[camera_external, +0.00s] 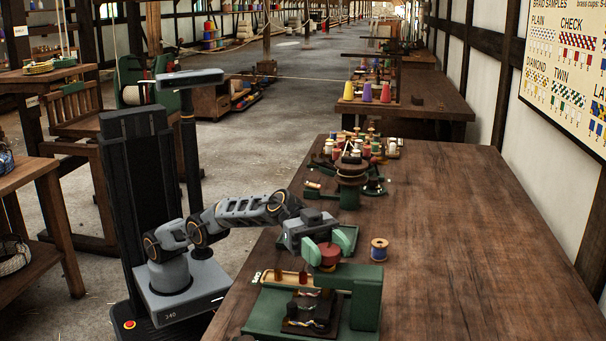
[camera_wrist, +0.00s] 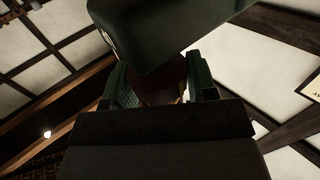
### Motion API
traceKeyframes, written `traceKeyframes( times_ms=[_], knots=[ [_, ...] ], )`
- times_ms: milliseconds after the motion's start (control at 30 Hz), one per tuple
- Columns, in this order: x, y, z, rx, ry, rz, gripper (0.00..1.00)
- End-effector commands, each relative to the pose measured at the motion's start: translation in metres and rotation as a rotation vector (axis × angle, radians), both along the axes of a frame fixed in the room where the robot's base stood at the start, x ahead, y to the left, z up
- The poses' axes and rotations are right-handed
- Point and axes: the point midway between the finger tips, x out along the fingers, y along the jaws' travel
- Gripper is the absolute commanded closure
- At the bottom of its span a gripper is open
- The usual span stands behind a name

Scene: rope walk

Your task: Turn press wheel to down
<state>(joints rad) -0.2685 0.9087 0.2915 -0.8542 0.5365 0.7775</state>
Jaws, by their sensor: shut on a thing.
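The green press (camera_external: 366,300) stands at the near end of the long table, with a dark bed holding small braids (camera_external: 318,309) beneath its arm. Its red press wheel (camera_external: 329,257) sits on top. My gripper (camera_external: 323,252) has its green fingers on either side of the wheel and is shut on it. In the wrist view the wheel (camera_wrist: 163,86) is a dark reddish shape between the finger pads, mostly hidden by my gripper's dark body. A green part of the press (camera_wrist: 165,28) fills the top of that view. The wheel's turned position cannot be told.
A wooden spool (camera_external: 379,249) stands just behind the press to the right. A round stand (camera_external: 351,180) and several spools lie further back. A small wooden tray (camera_external: 284,278) is left of the wheel. The table's right side (camera_external: 480,240) is clear.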

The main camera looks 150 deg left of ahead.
Motion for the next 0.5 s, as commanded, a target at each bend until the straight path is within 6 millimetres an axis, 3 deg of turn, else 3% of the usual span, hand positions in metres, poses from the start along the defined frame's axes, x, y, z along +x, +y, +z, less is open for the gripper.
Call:
traceKeyframes(
  times_ms=[500],
  knots=[
    [0.0018,0.0012,0.0048,0.0,0.011,-0.37,0.71]
  ],
)
